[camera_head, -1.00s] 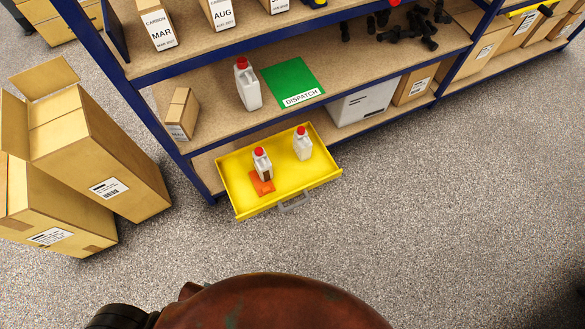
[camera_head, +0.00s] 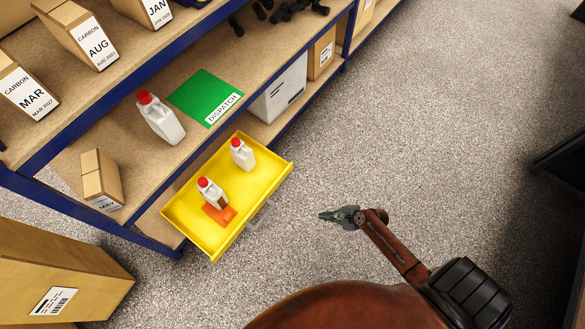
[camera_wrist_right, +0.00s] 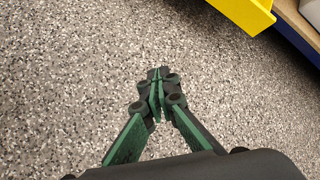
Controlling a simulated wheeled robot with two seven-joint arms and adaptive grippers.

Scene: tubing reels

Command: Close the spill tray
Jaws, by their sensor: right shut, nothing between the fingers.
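In the right wrist view the shut fingers (camera_wrist_right: 157,92) are over bare floor, with a corner of the tray (camera_wrist_right: 245,12) at the top right. My left gripper is out of view.
The blue-framed shelf holds a white bottle (camera_head: 160,118), a green DISPATCH mat (camera_head: 205,95) and a small carton (camera_head: 101,180). The speckled floor (camera_head: 430,130) right of the tray is clear.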

